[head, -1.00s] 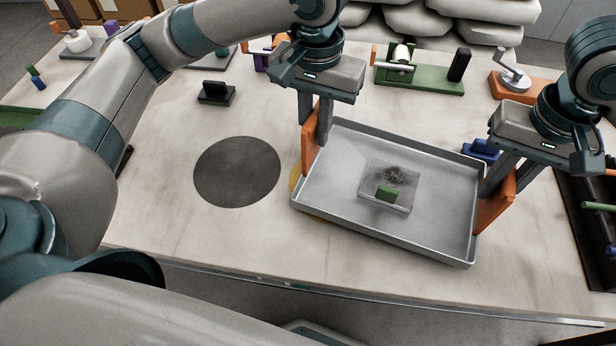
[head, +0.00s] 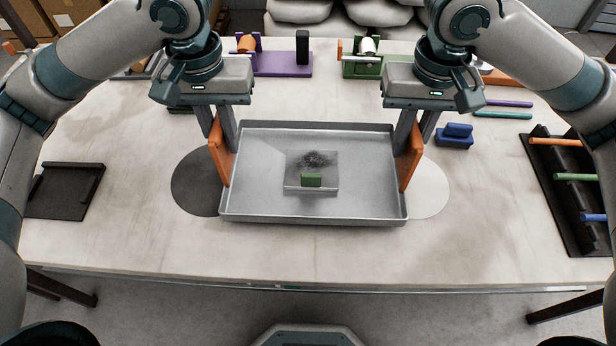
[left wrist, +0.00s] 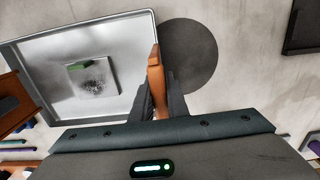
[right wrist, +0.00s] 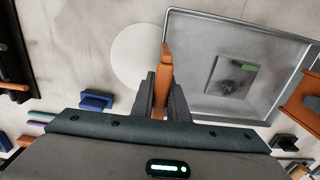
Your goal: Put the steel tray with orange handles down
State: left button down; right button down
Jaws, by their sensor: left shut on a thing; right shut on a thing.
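The steel tray (head: 365,190) is level in the middle of the head view. It has an orange handle at each short end, a left one (head: 220,150) and a right one (head: 411,158). My left gripper (head: 222,135) is shut on the left handle and my right gripper (head: 407,135) is shut on the right handle. In the tray lies a clear square plate (head: 327,160) with dark specks and a small green block (head: 311,180). The tray also shows in the left wrist view (left wrist: 40,100) and the right wrist view (right wrist: 190,90). I cannot tell whether its underside touches the table.
A dark disc (head: 190,188) and a pale disc (head: 432,190) on the table are partly covered by the tray. A black plate (head: 68,190) lies at left. A blue block (head: 455,136) and a black rod rack (head: 560,190) stand at right. Purple (head: 280,66) and green (head: 362,68) fixtures stand behind.

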pick_arm(q)
jog(key=shift+r, duration=0.1)
